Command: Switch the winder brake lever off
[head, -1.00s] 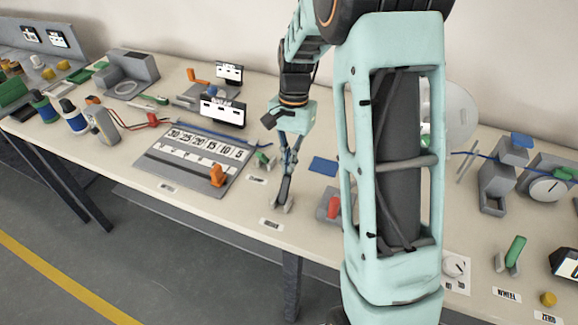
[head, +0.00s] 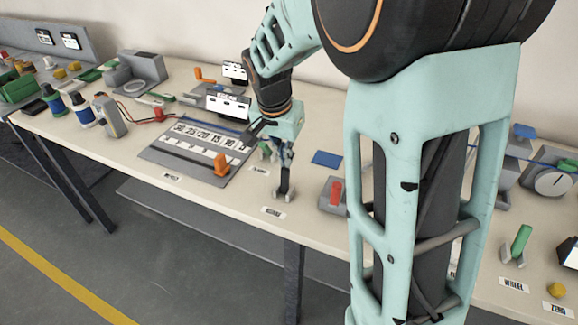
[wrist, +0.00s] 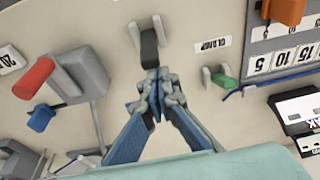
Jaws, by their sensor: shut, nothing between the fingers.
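A black lever (head: 285,182) in a grey bracket stands near the front edge of the table. The wrist view shows this lever (wrist: 149,46) between pale bracket cheeks. I take it for the winder brake lever, but its label (head: 273,211) is too small to read. My gripper (wrist: 153,80) is shut and empty, its fingertips right at the lever's near end; I cannot tell whether they touch.
A green lever (wrist: 222,80) with a CLAMP label (wrist: 212,43) stands beside it. A red-handled lever (head: 336,192) on a grey block is to the right. The number board (head: 170,163) with an orange block (head: 221,165) lies to the left. My arm hides the table's right middle.

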